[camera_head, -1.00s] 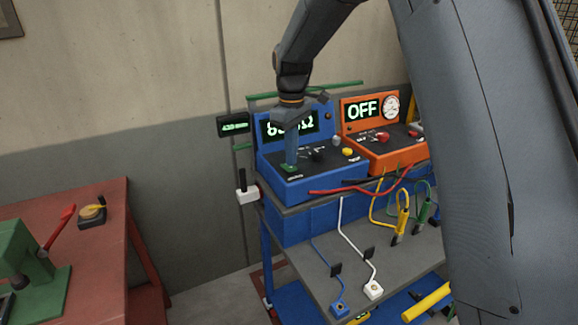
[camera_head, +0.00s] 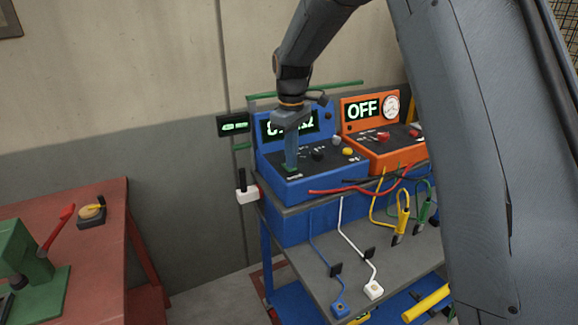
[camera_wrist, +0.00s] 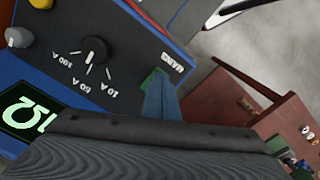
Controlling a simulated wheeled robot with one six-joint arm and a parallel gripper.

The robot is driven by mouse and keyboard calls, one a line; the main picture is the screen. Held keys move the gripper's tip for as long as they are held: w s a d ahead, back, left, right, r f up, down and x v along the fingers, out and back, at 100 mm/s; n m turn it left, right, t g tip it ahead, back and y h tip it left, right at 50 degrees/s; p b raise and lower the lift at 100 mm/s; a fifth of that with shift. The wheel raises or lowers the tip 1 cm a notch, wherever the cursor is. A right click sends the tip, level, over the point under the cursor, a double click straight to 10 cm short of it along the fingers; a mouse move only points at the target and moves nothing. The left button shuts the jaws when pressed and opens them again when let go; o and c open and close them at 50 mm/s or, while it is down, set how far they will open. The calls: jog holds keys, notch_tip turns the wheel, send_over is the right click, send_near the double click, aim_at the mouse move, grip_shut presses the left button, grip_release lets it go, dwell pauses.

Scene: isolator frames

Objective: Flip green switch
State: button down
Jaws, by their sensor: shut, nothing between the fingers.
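The green switch (camera_head: 292,176) is on the front left of the blue instrument's (camera_head: 300,192) dark top panel. Only a small green part shows, the rest being hidden by my gripper. My gripper (camera_head: 291,166) is shut and empty, pointing down with its tips at the switch. In the wrist view my gripper's blue-grey fingers (camera_wrist: 160,95) overlap a green patch (camera_wrist: 150,80) beside the white panel lettering. I cannot tell whether they touch it or which way the switch is set.
A black knob (camera_wrist: 95,48) and a yellow knob (camera_head: 348,152) share the panel. An orange instrument (camera_head: 390,158) reading OFF stands to the right. Red and black leads (camera_head: 350,190) lie in front. A red table (camera_head: 110,235) stands at left, with open floor between.

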jog(key=shift+f, duration=0.35)
jog(key=shift+r, duration=0.1)
notch_tip(320, 180, up, 7)
jog(key=p, duration=0.4)
dwell(0.7)
jog(key=s+d+f+m+b, duration=0.4)
jog(key=s+d+f+m, duration=0.1)
jog(key=s, duration=0.8)
jog(key=s+d+f+m+t+b, duration=0.1)
jog(key=s+d+f+m+b, duration=0.2)
jog(key=s, duration=1)
jog(key=d+f+m, duration=0.2)
jog(key=d+f, duration=0.3)
jog(key=f, duration=0.2)
jog(key=shift+s+f+m+b, duration=0.3)
jog(key=shift+b, duration=0.1)
